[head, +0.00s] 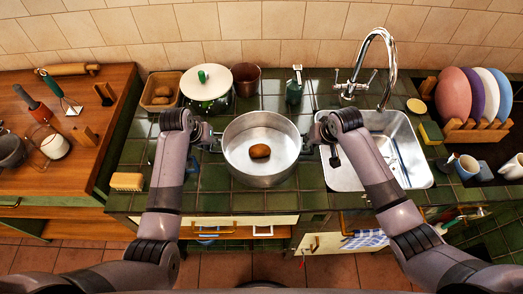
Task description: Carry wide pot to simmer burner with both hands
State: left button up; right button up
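The wide pot (240,172) is a round, shallow metal pan in the middle of the head view, level, with a brown potato-like item (260,151) inside. My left gripper (214,138) is at the pot's left side handle and appears shut on it. My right gripper (308,143) is at the right side handle and appears shut on it too. The fingers and handles are small and partly hidden. I cannot tell whether the pot rests on the green tiled counter (280,200) or is just above it. I cannot make out a marked simmer burner.
A white pot with a lid (206,88), a brown pot (246,78) and a basket (160,91) stand behind. The sink (350,178) and tap (388,65) are right, beyond them a plate rack (480,130). A sponge (127,181) lies front left. Tiles behind the pot are clear.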

pick_arm(q)
jog(key=shift+w+d+f, duration=0.1)
jog(key=shift+w+f, duration=0.15)
jog(key=shift+f, duration=0.3)
pick_arm(e)
jog(key=shift+w+a+f, duration=0.15)
jog(key=shift+w+f, duration=0.1)
jog(key=shift+f, duration=0.25)
pick_arm(q)
jog(key=shift+c, duration=0.3)
pick_arm(e)
jog(key=shift+c, duration=0.3)
pick_arm(q)
grip_shut()
pick_arm(e)
grip_shut()
pick_arm(q)
jog(key=shift+r, duration=0.25)
pick_arm(e)
jog(key=shift+w+r, duration=0.1)
jog(key=shift+r, duration=0.1)
